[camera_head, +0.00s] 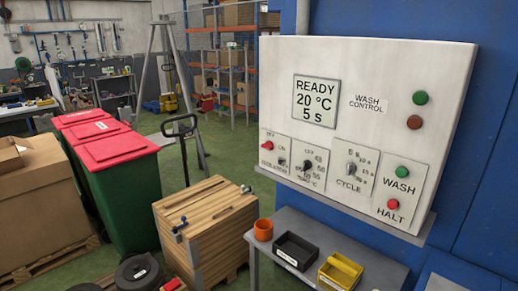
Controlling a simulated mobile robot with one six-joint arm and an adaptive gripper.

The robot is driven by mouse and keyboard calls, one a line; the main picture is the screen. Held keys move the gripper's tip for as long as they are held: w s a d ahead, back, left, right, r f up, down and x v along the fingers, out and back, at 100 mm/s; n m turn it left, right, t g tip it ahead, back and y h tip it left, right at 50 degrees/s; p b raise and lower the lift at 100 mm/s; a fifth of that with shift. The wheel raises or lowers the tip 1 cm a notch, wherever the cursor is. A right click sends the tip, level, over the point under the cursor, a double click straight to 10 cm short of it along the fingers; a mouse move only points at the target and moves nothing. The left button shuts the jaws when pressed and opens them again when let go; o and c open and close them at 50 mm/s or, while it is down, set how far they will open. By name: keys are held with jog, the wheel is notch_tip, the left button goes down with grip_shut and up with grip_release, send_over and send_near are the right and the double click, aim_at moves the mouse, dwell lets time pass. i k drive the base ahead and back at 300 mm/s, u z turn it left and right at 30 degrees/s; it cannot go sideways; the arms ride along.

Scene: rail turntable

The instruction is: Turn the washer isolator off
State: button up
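The wash control panel (390,70) is a pale board on a blue wall at the right. The isolator plate (273,158) is at its lower left, with a small red knob or lever (267,146) near its top and the word ON beside it. Its exact setting is too small to tell. The display (316,101) reads READY, 20 °C, 5 s. My gripper is not in view.
A grey bench (378,268) below the panel holds an orange cup (263,230), a black bin (290,258) and a yellow bin (340,272). A wooden crate (225,240), red-lidded green bins (125,185) and a cardboard box (35,205) fill the left. Green floor (228,150) shows behind.

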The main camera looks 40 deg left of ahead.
aim_at(269, 145)
jog(key=u, duration=1.45)
jog(key=k, duration=0.9)
jog(key=i, duration=0.8)
